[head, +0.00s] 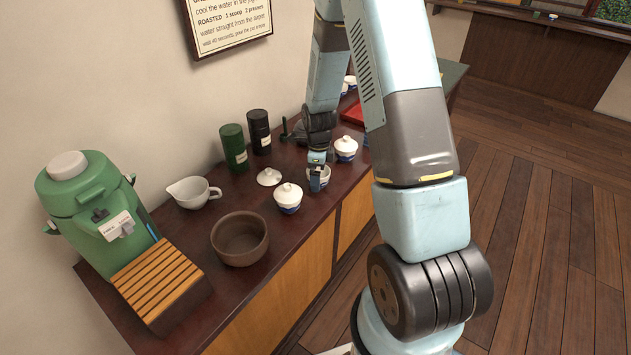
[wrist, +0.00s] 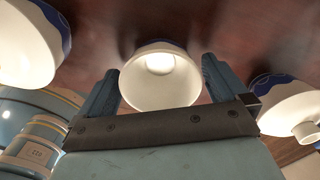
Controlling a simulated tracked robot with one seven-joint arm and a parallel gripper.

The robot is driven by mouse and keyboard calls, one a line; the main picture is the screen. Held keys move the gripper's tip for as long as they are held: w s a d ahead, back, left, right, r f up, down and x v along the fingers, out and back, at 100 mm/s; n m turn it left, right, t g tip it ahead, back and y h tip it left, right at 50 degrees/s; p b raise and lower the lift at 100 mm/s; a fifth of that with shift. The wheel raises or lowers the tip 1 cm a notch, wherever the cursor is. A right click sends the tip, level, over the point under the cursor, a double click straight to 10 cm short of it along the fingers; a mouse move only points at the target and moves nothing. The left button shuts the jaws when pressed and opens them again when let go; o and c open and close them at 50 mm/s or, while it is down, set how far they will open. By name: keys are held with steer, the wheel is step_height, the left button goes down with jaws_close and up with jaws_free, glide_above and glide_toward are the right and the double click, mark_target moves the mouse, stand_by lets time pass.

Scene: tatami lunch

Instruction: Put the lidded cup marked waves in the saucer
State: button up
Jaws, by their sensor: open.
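My gripper (head: 316,170) is low over the counter, open, its fingers on either side of a white cup (wrist: 160,85) without a lid. That cup, with blue on its outside, partly shows behind my gripper in the head view (head: 324,176). A lidded white-and-blue cup (head: 288,197) stands nearer the camera, and another lidded cup (head: 346,147) stands beyond. Two white-and-blue cups flank my gripper in the wrist view, at left (wrist: 25,45) and right (wrist: 290,105). I cannot make out which cup is marked waves. I cannot identify a saucer.
A loose white lid (head: 269,177) lies on the counter close to my gripper. A brown bowl (head: 240,239), a white pouring jug (head: 193,192), a green canister (head: 233,147) and a black one (head: 259,131) stand along the counter. A red tray (head: 352,113) is farther back, partly hidden.

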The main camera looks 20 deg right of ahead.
steer(key=c, duration=1.1)
steer(key=shift+o, duration=0.2)
steer(key=shift+r, duration=0.15)
